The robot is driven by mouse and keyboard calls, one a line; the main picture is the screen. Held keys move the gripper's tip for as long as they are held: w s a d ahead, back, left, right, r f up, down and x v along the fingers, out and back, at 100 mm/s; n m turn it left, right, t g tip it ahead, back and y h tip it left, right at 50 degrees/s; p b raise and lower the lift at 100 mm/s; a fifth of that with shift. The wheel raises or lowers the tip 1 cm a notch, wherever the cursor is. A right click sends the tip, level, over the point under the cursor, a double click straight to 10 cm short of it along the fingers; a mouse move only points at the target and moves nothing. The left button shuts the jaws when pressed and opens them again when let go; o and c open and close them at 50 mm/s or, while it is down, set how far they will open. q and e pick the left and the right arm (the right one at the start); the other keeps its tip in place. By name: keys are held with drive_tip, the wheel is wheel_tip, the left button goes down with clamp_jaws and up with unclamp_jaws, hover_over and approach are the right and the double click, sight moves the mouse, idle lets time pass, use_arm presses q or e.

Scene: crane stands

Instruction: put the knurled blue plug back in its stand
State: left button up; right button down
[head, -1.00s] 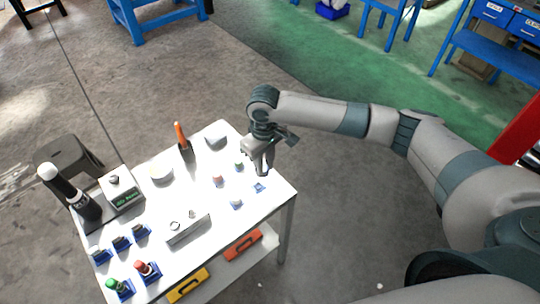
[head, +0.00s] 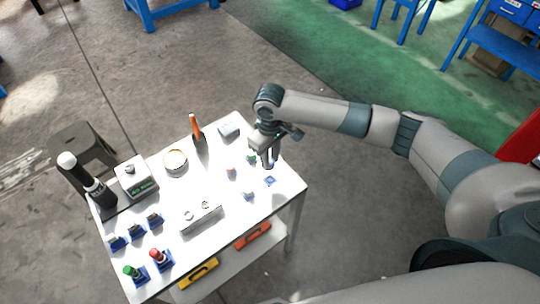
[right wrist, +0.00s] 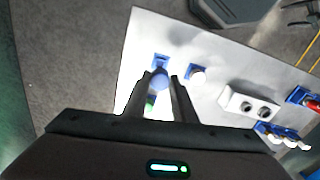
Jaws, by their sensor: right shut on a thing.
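The knurled blue plug (right wrist: 159,79) shows between the fingertips of my right gripper (right wrist: 160,83) in the right wrist view. My right gripper (head: 268,164) is shut on it, and its fingers hide most of the plug in the head view. A small blue stand with an empty-looking top (head: 270,181) is on the white table near its right corner, just below the fingertips in the picture. In the right wrist view this stand (right wrist: 162,60) lies right beyond the plug. A gap between plug and stand is hard to judge. My left gripper is not in view.
A grey block with two round fittings (head: 201,218) is further left.

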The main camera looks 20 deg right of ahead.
drive_tip(key=shift+f+b, duration=0.4)
drive_tip(key=shift+f, duration=0.05)
drive_tip(key=shift+f+b, duration=0.85)
drive_tip(key=shift+f, duration=1.6)
drive_tip(key=shift+f, duration=0.2)
drive_tip(key=shift+f+b, duration=0.3)
drive_tip(key=shift+f, duration=0.4)
drive_tip(key=c, duration=1.4)
unclamp_jaws()
drive_tip(key=shift+r, duration=0.1)
drive_tip(key=shift+r+p, duration=2.4)
drive_tip(key=shift+p, duration=0.3)
